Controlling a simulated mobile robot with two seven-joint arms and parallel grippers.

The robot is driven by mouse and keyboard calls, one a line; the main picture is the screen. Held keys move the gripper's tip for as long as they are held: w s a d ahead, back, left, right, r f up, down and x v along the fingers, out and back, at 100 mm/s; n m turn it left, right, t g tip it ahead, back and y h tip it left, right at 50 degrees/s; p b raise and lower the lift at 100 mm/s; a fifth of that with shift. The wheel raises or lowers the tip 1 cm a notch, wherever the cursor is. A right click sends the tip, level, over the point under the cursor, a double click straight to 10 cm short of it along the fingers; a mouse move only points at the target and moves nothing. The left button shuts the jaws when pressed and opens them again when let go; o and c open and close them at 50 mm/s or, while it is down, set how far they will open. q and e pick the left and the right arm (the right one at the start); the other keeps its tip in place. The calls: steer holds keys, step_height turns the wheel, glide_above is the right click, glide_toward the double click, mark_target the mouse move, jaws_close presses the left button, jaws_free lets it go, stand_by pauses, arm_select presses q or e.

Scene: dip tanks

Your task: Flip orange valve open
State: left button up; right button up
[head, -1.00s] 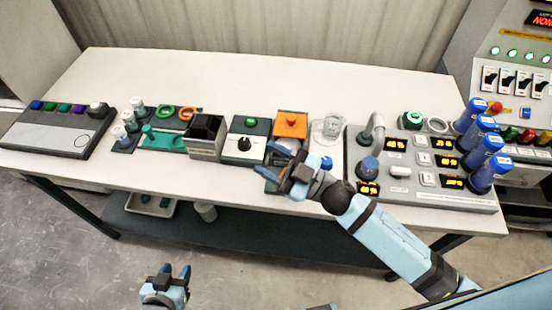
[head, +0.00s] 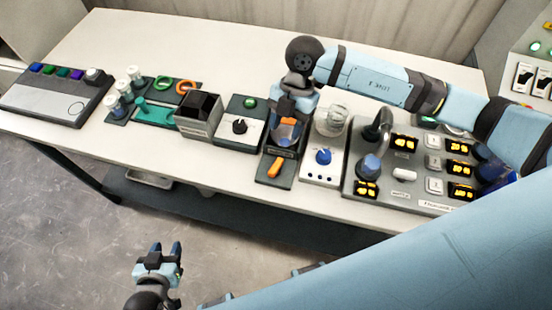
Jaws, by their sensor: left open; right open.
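An orange lever (head: 274,167) lies on the front part of a dark base on the table, pointing toward the front edge and slightly left. I take it to be the orange valve's handle. My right gripper (head: 285,135) is open and points down over an orange-topped block just behind the lever. The gripper hides most of that block, and I cannot tell whether the fingers touch it. My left gripper (head: 165,250) is open and empty, over the floor in front of the table.
A white panel with a blue knob (head: 323,156) stands close right of the lever. A white-and-dark box with a black knob (head: 239,126) stands to the left. A grey panel with lit displays (head: 405,180) fills the right. My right arm crosses the table's back right.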

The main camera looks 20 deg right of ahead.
mark_target(276, 166)
steer(key=p+x, duration=0.1)
steer(key=x, duration=1)
steer(key=shift+s+a+f, duration=0.15)
steer(key=shift+f, duration=0.2)
